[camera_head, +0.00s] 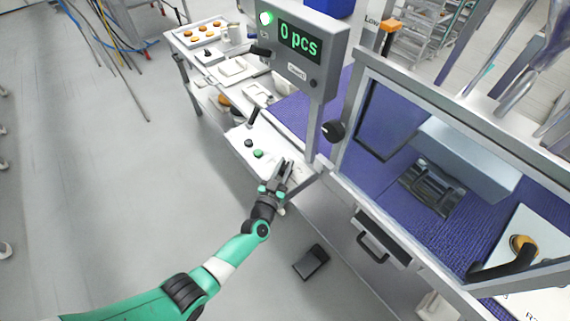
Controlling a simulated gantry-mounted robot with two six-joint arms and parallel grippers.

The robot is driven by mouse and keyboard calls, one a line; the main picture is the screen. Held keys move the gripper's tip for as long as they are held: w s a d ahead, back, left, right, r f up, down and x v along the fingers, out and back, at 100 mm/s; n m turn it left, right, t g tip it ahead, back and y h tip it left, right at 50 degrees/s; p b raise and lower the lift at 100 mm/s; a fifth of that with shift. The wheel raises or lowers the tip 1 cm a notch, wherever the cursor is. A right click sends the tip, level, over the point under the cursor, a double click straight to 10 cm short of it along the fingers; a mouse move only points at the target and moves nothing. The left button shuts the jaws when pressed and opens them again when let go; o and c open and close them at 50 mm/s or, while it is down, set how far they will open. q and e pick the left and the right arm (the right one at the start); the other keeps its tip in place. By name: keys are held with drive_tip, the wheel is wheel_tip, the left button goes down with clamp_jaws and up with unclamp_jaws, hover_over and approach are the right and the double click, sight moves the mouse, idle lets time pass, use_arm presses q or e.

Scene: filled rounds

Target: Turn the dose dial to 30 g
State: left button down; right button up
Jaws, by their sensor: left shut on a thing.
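My left gripper (285,168) reaches in from the lower left to the right end of a white control panel (240,134). Its fingers are shut on what seems to be the dose dial there, which they and the wrist hide; its setting cannot be read. The panel also carries a black button (248,143), a green button (258,154) and a black lever (252,116). The display (299,42) above shows "0 pcs" in green. My right gripper is not in view.
A black round knob (333,130) sits on the upright post of the framed machine at the right. A drawer with a dark handle (373,248) is below it. A black pedal (311,262) lies on the floor. The floor at left is mostly clear.

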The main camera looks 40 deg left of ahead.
use_arm(q)
drive_tip(key=c, duration=0.7)
unclamp_jaws()
drive_tip(key=p+v, duration=0.5)
drive_tip(key=v, duration=0.6)
drive_tip(key=shift+s+d, duration=0.1)
drive_tip(key=shift+s, duration=0.25)
drive_tip(key=shift+w+r, duration=0.1)
